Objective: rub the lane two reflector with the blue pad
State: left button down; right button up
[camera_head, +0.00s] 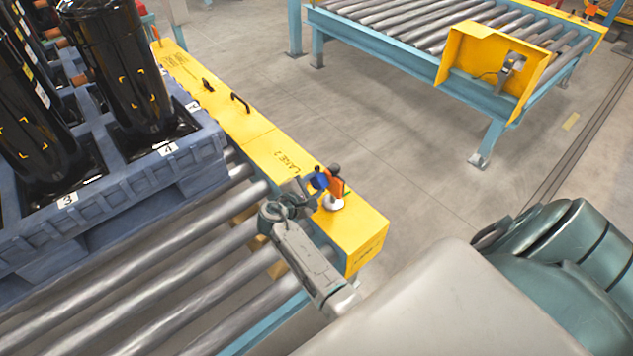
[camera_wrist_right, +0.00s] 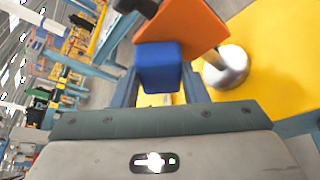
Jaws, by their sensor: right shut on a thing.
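My right gripper (camera_head: 308,187) is shut on the blue pad (camera_head: 319,181) above the yellow rail near its front end. The pad also shows between the fingers in the right wrist view (camera_wrist_right: 159,70). The orange reflector (camera_head: 338,187) stands on a round pale mount on the rail, just right of the pad, with a dark part at its top. In the wrist view the orange reflector (camera_wrist_right: 185,24) lies right beyond the pad, which overlaps its lower edge. I cannot tell whether they touch. My left gripper is not in view.
The yellow rail (camera_head: 258,138) has lane lettering and black handles. Left of it, grey rollers (camera_head: 190,260) carry a blue pallet (camera_head: 130,165) with black compressors (camera_head: 125,75). A second roller conveyor (camera_head: 400,20) with a yellow bracket (camera_head: 490,62) stands across open floor.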

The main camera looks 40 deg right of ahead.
jog(key=a, duration=0.6)
jog(key=shift+s, duration=0.25)
dwell(0.3)
jog(key=shift+s+a, duration=0.1)
jog(key=shift+a, duration=1.4)
